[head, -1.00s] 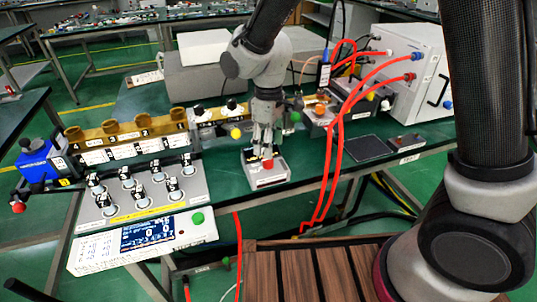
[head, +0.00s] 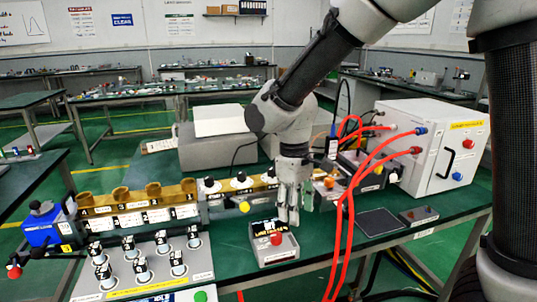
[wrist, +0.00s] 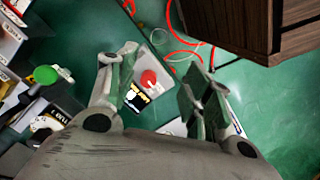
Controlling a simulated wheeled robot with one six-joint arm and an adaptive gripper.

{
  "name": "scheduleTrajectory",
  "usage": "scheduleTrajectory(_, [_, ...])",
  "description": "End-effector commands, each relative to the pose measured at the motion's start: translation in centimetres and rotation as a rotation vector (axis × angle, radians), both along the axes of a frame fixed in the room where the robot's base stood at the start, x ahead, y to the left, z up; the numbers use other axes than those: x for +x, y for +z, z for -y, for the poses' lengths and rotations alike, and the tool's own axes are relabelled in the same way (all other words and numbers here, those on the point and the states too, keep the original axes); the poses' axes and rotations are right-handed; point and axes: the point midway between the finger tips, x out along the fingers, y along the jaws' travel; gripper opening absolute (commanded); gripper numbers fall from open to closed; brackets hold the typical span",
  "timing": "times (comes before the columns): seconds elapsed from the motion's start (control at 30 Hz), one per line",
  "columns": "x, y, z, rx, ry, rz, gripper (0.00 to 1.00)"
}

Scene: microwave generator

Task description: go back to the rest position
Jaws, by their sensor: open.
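My gripper (head: 288,214) hangs pointing down over the green bench, just behind and above a small grey box with a red button (head: 274,246). The jaws are open and hold nothing. In the wrist view the two fingers (wrist: 160,78) stand apart, and the red button (wrist: 149,78) shows between them. In the head view the fingertips look clear of the button, though the exact gap is hard to tell. My arm reaches in from the upper right, bent at the elbow.
Left are a panel of several knobs (head: 140,262) and a brass-topped block (head: 138,196). Right are a white cabinet (head: 432,150) and red cables (head: 349,225) hanging close to my gripper. A grey box (head: 215,150) stands behind. A wooden cabinet (wrist: 235,25) shows in the wrist view.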

Motion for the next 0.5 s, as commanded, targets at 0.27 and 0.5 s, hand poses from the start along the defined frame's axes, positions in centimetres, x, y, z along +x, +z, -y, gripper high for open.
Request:
scheduleTrajectory(0.27, [-3.9, 6.6, 12.8, 0.055, -0.349, 0.084, 0.51])
scheduleTrajectory(0.5, [-9.7, 10.6, 23.2, 0.144, -0.679, 0.249, 0.51])
